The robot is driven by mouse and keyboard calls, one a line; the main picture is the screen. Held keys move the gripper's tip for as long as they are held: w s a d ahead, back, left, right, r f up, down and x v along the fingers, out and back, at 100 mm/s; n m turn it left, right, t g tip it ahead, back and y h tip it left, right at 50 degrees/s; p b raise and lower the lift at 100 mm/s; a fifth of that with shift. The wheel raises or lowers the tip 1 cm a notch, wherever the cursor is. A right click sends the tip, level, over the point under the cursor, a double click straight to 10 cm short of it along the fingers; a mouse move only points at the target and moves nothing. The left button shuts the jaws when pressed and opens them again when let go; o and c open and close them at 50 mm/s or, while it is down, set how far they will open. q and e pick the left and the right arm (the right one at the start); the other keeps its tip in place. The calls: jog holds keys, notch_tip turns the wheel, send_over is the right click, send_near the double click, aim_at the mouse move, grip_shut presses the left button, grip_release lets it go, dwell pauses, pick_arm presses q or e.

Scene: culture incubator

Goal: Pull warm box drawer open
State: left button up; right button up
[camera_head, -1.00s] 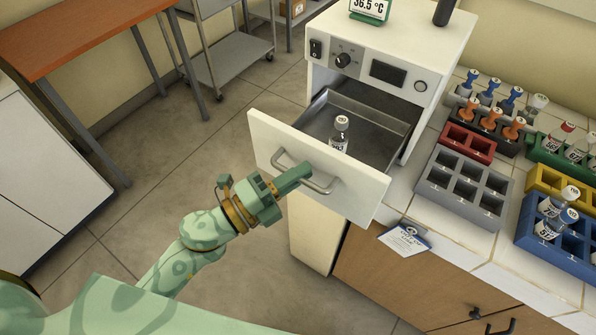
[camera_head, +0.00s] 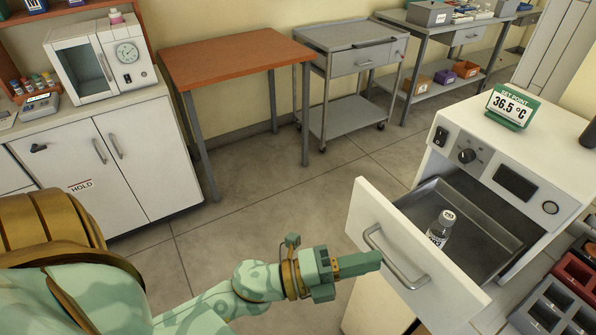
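The warm box (camera_head: 536,172) is a white cabinet at the right. Its drawer (camera_head: 358,216) stands well out of the front, showing a grey metal tray inside. My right gripper is not in view.
A set point display (camera_head: 511,106) reading 36.5 °C stands on the warm box. Vial racks (camera_head: 553,309) sit at the lower right. An orange-topped table (camera_head: 235,58), a metal cart (camera_head: 350,55) and a white cabinet (camera_head: 150,160) stand behind. The floor between is clear.

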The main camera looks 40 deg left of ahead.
pick_arm(q)
jog(key=b+v, duration=0.1)
jog(key=v, duration=1.1)
jog(key=shift+s+a, duration=0.2)
jog(key=shift+f, duration=0.15)
jog(key=s+a+f+n+g+y, duration=0.1)
jog(key=a+f+n+y, duration=0.35)
jog(key=f, duration=0.45)
jog(key=s+a+f+n+g+y, duration=0.1)
jog(key=s+a+f+n+y, duration=0.15)
jog(key=f+n, duration=0.4)
jog(key=a+f+n+g+y, duration=0.1)
jog(key=a+f+n+y, duration=0.3)
jog(key=f, duration=0.6)
jog(key=s+a+f+n+g+y, duration=0.1)
jog(key=s+f+n+g+y, duration=0.35)
jog(key=s+f, duration=1.15)
jog(key=s+d+f+n+g+h, duration=0.2)
jog(key=s+d+f+n+g, duration=0.15)
jog(key=s+f+g, duration=0.5)
jog(key=d, duration=0.1)
jog(key=d+t, duration=0.1)
jog(key=d, duration=0.1)
jog(key=shift+w+d+r+n+t, duration=0.1)
jog(key=shift+w+r+n+t, duration=0.1)
jog(key=shift+n+t, duration=0.1)
